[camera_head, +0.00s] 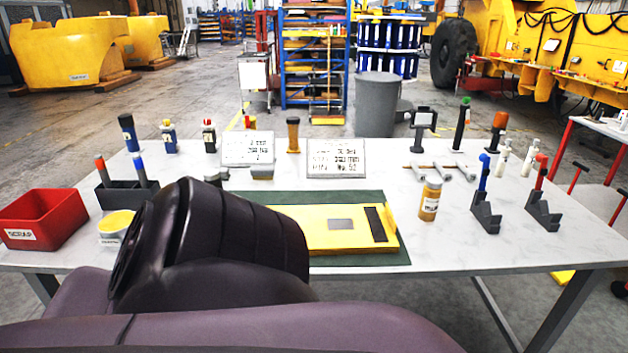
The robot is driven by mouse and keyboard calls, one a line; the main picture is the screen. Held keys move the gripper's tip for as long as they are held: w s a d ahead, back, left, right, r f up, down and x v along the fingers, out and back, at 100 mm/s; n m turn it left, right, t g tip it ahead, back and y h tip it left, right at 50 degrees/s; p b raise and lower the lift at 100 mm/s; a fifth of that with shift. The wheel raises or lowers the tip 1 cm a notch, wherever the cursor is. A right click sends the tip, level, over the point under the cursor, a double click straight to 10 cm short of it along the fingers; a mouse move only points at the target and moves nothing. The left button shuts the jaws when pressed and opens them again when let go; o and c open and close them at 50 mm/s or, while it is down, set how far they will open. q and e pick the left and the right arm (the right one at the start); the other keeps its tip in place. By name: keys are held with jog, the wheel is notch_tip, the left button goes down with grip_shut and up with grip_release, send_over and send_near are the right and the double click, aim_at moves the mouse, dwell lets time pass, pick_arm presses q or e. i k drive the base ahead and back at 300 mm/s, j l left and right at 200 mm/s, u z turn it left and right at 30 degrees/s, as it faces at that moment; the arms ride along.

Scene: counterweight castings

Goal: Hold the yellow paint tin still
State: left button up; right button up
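A small round tin with a yellow top (116,222) and a pale label stands at the left front of the white table, beside the red bin. I take it for the yellow paint tin. Its right edge is close to my dark purple arm in the picture; I cannot tell whether they touch. My arm links fill the lower left and middle of the view. Neither of my grippers can be made out, so whether one is at the tin is hidden.
A red bin (42,218) and a dark holder with markers (127,196) flank the tin. A yellow plate (325,240) lies on a green mat (402,258), partly behind my arm. An amber jar (430,200) and dark stands (485,214) are right. Signs and bottles line the back.

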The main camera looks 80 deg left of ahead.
aim_at(429, 202)
jog(key=u, duration=2.4)
